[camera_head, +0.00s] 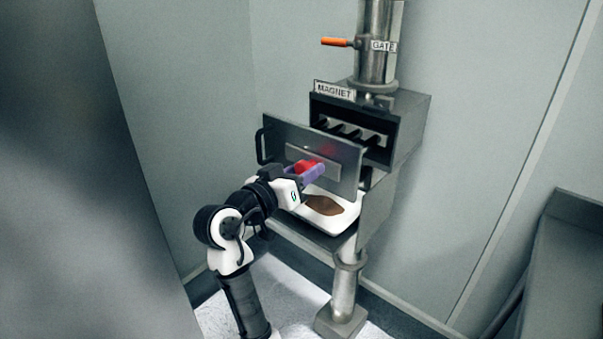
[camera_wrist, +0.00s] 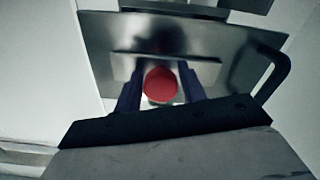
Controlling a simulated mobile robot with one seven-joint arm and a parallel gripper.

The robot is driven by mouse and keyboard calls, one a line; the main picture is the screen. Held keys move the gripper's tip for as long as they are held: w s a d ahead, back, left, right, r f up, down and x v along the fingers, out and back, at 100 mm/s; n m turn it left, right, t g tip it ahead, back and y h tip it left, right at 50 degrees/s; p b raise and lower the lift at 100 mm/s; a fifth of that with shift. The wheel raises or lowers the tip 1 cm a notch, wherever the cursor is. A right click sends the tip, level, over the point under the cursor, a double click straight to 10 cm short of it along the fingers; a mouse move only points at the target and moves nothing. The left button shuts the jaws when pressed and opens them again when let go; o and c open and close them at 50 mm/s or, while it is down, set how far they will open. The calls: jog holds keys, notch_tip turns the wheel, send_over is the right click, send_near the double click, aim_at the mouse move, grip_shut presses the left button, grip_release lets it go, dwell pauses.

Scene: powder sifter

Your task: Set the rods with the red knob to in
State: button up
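The red knob (camera_head: 305,166) sits at the front of an upright metal plate (camera_head: 345,153) that stands out from the magnet housing (camera_head: 405,112). Dark rods (camera_head: 350,131) show between the plate and the open housing. My gripper (camera_head: 311,171) is at the plate's face, with its purple fingers at the knob. In the wrist view, the knob (camera_wrist: 161,86) fills the space between the two fingers, one on each side, and the gripper looks shut on it. The fingers hide part of the plate and the knob's stem.
A white tray (camera_head: 347,219) with brown powder (camera_head: 324,205) lies just below the plate. An orange gate handle (camera_head: 335,42) is on the pipe above. The plate has a dark side handle (camera_head: 262,147). A grey bench (camera_head: 570,255) stands at the right.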

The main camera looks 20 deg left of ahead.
jog(key=shift+o, duration=1.3)
jog(key=shift+s, duration=0.1)
jog(key=b+v, duration=0.3)
jog(key=v, duration=1)
jog(key=shift+s, duration=0.3)
jog(key=shift+a, duration=0.15)
